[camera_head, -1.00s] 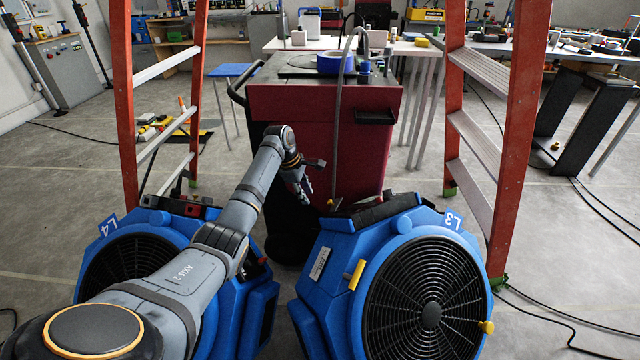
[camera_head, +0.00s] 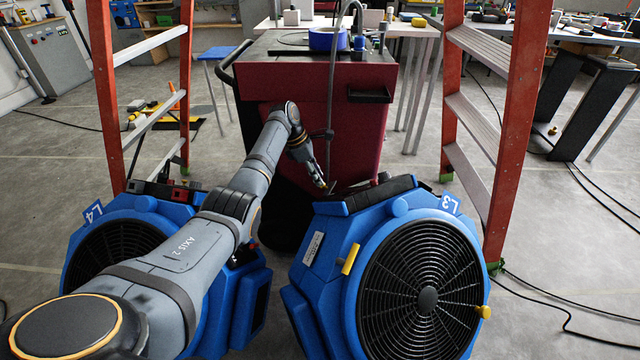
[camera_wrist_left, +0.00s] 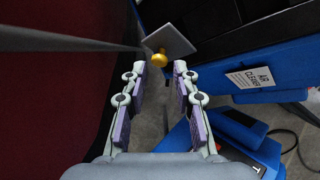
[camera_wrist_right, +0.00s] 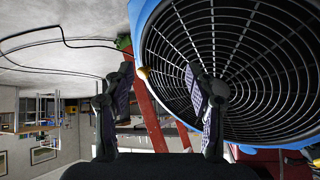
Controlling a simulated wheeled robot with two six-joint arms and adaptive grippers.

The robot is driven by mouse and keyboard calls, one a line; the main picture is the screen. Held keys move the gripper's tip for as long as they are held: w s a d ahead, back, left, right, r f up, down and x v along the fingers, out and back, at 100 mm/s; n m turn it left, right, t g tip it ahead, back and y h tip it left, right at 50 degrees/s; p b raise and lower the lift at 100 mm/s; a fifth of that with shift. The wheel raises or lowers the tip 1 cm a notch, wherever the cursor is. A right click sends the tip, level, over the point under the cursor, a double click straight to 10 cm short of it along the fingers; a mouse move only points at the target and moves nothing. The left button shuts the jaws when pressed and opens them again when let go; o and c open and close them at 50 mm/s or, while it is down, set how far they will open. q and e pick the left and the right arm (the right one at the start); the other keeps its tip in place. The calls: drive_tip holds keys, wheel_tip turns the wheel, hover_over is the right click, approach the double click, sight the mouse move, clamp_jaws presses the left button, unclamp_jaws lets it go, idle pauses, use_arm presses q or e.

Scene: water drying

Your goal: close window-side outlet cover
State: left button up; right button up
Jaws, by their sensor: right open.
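A small grey square plate (camera_wrist_left: 172,36) with a yellow knob (camera_wrist_left: 180,66), which looks like the outlet cover, shows ahead in the left wrist view. It stands near the rear top of the blue blower marked L3 (camera_head: 310,290); in the head view it is small and partly hidden by my gripper. My right gripper (camera_wrist_right: 160,75) is open and empty in front of a blower grille (camera_wrist_right: 240,60).
The red cart (camera_head: 285,85) stands close behind my left gripper, with a grey hose (camera_head: 333,90) hanging down its front. A second blower, L4 (camera_head: 75,240), is at left. Orange ladder legs (camera_head: 515,130) flank both sides. Black cables (camera_head: 560,320) lie on the floor at right.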

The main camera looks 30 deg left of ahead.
sight(329, 189)
use_arm(q)
drive_tip(key=shift+b+x, duration=0.5)
drive_tip(key=shift+x, duration=0.85)
use_arm(e)
drive_tip(key=w+r+t, duration=0.5)
drive_tip(key=w+r, duration=0.2)
drive_tip(key=r, duration=0.3)
drive_tip(key=shift+w+d+r+t, duration=0.25)
drive_tip(key=shift+w+d+t, duration=0.05)
drive_tip(key=shift+d, duration=0.05)
use_arm(q)
clamp_jaws()
